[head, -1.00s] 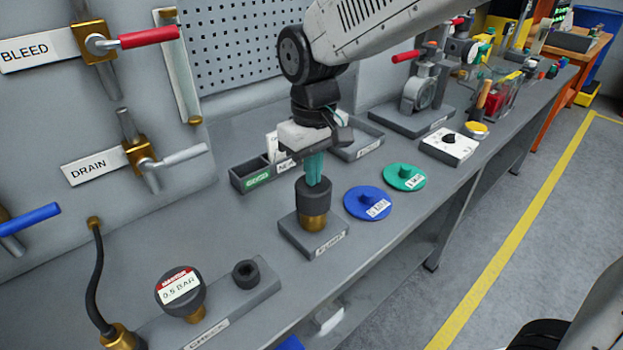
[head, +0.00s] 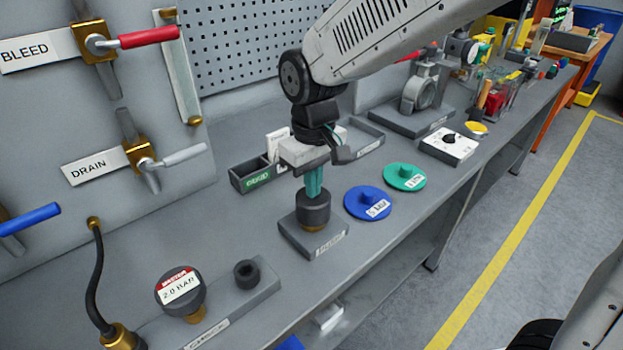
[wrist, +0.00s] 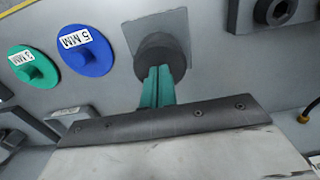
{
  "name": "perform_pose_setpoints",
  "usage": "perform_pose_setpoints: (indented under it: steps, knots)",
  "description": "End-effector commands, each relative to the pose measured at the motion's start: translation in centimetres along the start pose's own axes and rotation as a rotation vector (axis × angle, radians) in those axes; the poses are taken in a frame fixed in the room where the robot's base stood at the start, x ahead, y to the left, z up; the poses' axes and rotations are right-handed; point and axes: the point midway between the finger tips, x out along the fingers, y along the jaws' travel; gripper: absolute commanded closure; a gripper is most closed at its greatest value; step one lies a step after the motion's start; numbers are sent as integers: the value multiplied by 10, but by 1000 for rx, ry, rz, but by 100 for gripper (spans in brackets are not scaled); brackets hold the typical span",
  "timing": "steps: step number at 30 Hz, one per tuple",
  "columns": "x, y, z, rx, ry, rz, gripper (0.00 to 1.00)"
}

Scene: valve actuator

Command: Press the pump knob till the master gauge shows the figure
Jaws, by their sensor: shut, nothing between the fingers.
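The pump knob (head: 313,209) is a dark grey cap on a brass stem, on a grey base plate (head: 322,243). My gripper (head: 314,192) has its teal fingers shut and empty, with the tips on top of the knob. The knob sits low, with only a thin strip of brass showing. In the wrist view the shut fingers (wrist: 157,75) reach the dark round knob (wrist: 160,48). The master gauge (head: 180,291) is a round dark dial at the lower left, with a red-and-white display reading 2.0 BAR.
A blue disc (head: 368,203) and a green disc (head: 405,177) lie right of the pump. Small bins (head: 255,174) stand behind it. Valve handles labelled BLEED (head: 150,38) and DRAIN (head: 180,156) are on the left panel. A black hose (head: 97,275) runs down to the bench.

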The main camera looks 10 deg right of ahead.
Motion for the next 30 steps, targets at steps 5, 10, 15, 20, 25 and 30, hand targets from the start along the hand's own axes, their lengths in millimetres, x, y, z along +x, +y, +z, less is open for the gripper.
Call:
perform_pose_setpoints:
  steps: [5, 10, 15, 20, 25, 30]
  knots:
    - [6, 0, 1, 0, -4, 0, 100]
    - [12, 0, 1, 0, -3, 0, 100]
    - [13, 0, 1, 0, -2, 0, 100]
    - [5, 0, 0, 0, -1, 0, 100]
    - [-7, 0, 0, 0, -1, 0, 100]
    - [-19, 0, 0, 0, -1, 0, 100]
